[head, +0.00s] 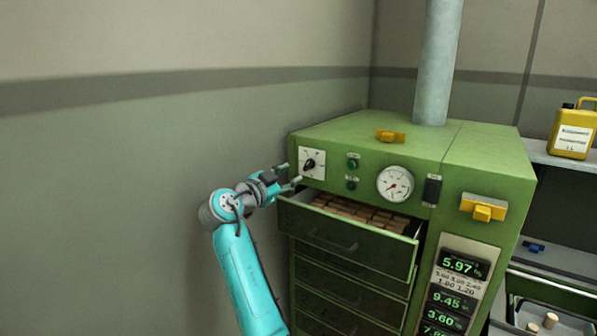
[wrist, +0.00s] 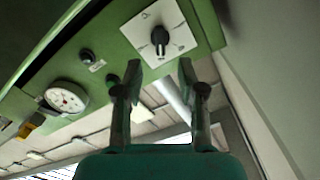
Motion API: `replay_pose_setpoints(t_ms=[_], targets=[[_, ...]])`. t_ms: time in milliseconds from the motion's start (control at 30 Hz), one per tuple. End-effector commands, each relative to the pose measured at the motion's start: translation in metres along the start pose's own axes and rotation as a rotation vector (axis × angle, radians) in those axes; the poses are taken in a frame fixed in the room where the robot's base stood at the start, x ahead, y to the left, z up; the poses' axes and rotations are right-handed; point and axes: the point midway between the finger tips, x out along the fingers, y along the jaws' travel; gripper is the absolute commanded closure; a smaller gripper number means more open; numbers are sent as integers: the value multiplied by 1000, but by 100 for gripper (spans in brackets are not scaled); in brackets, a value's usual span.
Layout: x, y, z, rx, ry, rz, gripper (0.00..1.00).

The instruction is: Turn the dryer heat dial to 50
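The heat dial is a black knob on a white square plate at the upper left of the green dryer's front. The dial (head: 309,164) shows in the head view, and it also shows near the top middle of the wrist view (wrist: 160,38). The plate's markings are too small to read. My gripper (head: 291,176) is at the left of the dial plate in the head view. In the wrist view its two fingers (wrist: 157,75) are apart, with nothing between them, and the knob lies beyond their tips.
A yellow latch (head: 483,208) is farther right. A wall stands close on the left.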

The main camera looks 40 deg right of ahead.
Motion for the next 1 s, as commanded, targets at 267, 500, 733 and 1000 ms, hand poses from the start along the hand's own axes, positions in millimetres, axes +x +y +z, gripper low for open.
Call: replay_pose_setpoints(t_ms=[267, 500, 733, 1000], targets=[[-33, 0, 1, 0, -1, 0, 60], [-37, 0, 0, 0, -1, 1, 60], [-36, 0, 0, 0, -1, 1, 60], [-38, 8, 15, -30, -14, -18, 60]])
